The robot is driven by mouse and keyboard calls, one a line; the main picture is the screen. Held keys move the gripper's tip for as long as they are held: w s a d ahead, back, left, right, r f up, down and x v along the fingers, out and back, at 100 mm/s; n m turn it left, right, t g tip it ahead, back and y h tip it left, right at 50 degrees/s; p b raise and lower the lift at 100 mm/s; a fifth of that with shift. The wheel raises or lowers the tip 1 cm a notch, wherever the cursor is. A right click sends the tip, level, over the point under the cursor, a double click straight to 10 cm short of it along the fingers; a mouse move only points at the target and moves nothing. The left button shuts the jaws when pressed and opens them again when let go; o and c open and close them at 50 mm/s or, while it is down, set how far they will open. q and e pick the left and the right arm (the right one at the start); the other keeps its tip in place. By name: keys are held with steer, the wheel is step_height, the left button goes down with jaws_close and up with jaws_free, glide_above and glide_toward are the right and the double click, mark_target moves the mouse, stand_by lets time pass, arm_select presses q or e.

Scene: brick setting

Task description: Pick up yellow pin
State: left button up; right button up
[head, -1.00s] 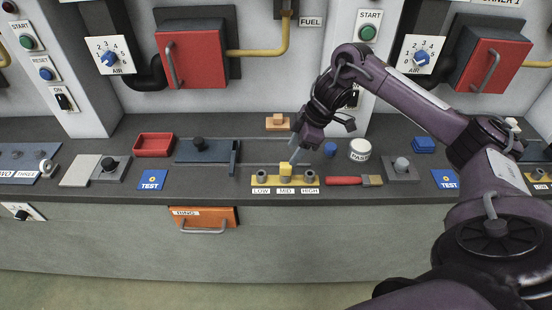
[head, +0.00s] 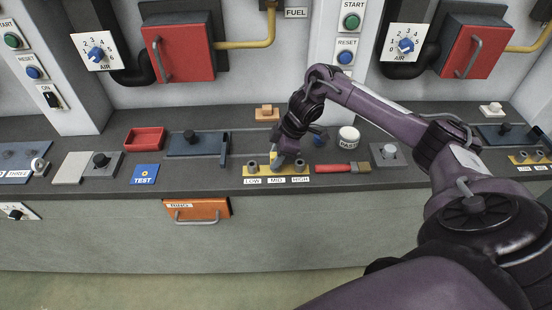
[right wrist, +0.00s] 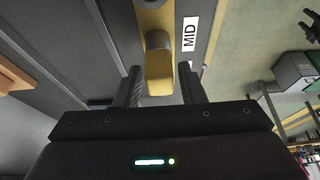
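The yellow pin (right wrist: 160,72) stands at the middle socket of the yellow holder (head: 263,172), by the MID label. In the head view the pin is mostly hidden by my right gripper (head: 275,163), which points down over the middle of the holder. In the right wrist view my right gripper (right wrist: 160,86) is open, with one finger on each side of the pin. Narrow gaps seem to show between the fingers and the pin. My left gripper is not in view.
A red-handled brush (head: 340,168) lies right of the holder. A white round PASS piece (head: 348,138) and an orange block (head: 267,114) stand behind. A blue-grey plate with a bar (head: 197,144) is at left, with a red tray (head: 145,138) beyond.

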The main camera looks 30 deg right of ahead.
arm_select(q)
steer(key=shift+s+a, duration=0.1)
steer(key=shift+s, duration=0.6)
arm_select(e)
jaws_close()
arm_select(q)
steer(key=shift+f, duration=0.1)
arm_select(e)
steer(key=shift+r, duration=0.1)
